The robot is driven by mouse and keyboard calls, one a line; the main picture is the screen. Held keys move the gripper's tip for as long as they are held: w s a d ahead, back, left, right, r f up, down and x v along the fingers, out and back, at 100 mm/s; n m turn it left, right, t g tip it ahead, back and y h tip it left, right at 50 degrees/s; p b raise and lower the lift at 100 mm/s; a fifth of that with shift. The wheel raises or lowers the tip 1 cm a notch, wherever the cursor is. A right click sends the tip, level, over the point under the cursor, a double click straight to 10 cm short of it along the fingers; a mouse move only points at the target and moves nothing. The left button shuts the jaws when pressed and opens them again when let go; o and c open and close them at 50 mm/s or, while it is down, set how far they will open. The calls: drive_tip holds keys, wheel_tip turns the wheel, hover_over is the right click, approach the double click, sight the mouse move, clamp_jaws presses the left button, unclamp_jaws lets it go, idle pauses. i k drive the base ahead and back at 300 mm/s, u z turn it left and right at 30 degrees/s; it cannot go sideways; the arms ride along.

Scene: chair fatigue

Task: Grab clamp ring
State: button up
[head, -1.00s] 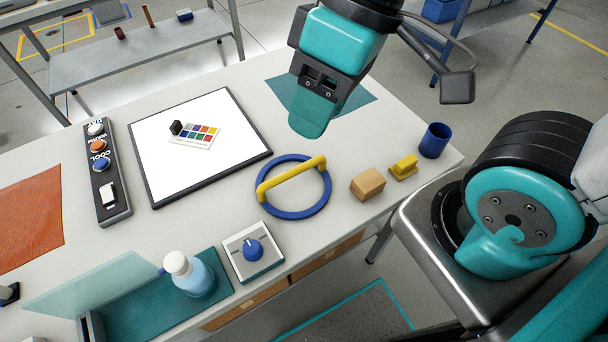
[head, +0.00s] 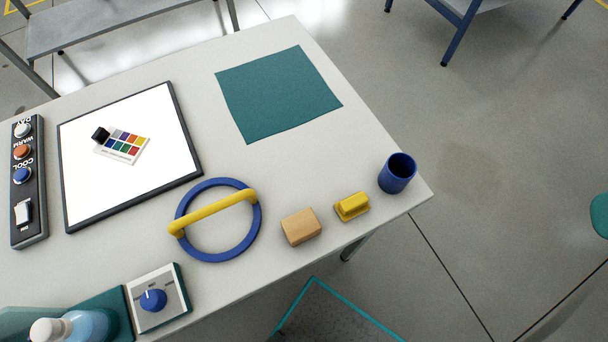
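The clamp ring (head: 258,231) is a blue ring lying flat on the white table, with a raised yellow bar handle (head: 214,212) across it. It sits right of the white panel and left of a wooden block. Nothing covers it. My gripper is out of the picture now.
A wooden block (head: 301,227), a yellow handled piece (head: 351,207) and a blue cup (head: 397,173) stand right of the ring, near the table edge. A dial box (head: 158,298) and a bottle (head: 80,327) are in front. A black-framed white panel (head: 128,190) and a teal mat (head: 278,92) lie behind.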

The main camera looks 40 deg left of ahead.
sight(176, 228)
drive_tip(key=z, duration=1.1)
drive_tip(key=k, duration=1.15)
drive_tip(key=u, duration=2)
